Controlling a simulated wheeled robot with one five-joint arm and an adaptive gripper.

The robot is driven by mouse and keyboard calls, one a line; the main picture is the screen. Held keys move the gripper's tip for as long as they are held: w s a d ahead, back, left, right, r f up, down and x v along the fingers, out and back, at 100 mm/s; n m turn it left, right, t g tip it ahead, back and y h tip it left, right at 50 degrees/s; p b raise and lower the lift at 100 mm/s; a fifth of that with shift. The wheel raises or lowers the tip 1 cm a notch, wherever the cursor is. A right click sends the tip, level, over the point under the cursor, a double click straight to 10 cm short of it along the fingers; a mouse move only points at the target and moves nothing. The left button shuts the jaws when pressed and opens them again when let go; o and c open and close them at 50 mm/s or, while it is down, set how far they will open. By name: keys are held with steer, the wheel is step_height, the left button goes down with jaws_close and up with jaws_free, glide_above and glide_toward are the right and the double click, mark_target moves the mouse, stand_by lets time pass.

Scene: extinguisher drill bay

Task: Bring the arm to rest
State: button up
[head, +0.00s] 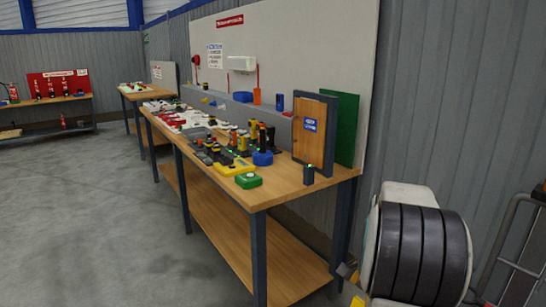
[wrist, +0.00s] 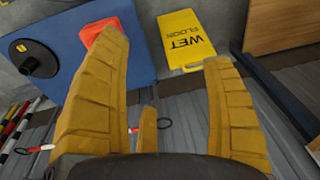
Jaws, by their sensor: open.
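My gripper (wrist: 164,46) shows in the wrist view as two ribbed yellow fingers, spread apart with nothing between them. A shorter yellow part shows between their bases. The fingers appear clear of the things behind them. In the head view a rounded white body with black bands fills the lower right, which seems to be part of my arm. Small yellow bits show at its lower left, too little to tell the gripper's pose there.
The long wooden bench (head: 270,196) is crowded with small devices. A wooden door panel (head: 312,133) stands at its near end. The grey floor at left is open. The wrist view shows a yellow wet-floor sign (wrist: 184,40), a blue panel (wrist: 70,60) and striped poles (wrist: 14,125).

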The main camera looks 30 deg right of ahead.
steer(key=w+a+r+n+t+p, duration=0.1)
steer(key=a+r+n+p, duration=0.5)
steer(key=a, duration=1)
steer(key=s+a+r+n+p, duration=0.1)
steer(key=s+a+r+n, duration=0.2)
steer(key=a, duration=0.4)
steer(key=s+a+r+n+t+y+p, duration=0.1)
steer(key=s+a+r+n+p, duration=0.1)
steer(key=s+a+r+n, duration=0.2)
steer(key=shift+s+a+n, duration=0.55)
steer(key=shift+a+n, duration=0.8)
steer(key=shift+n, duration=0.55)
steer(key=shift+r, duration=0.1)
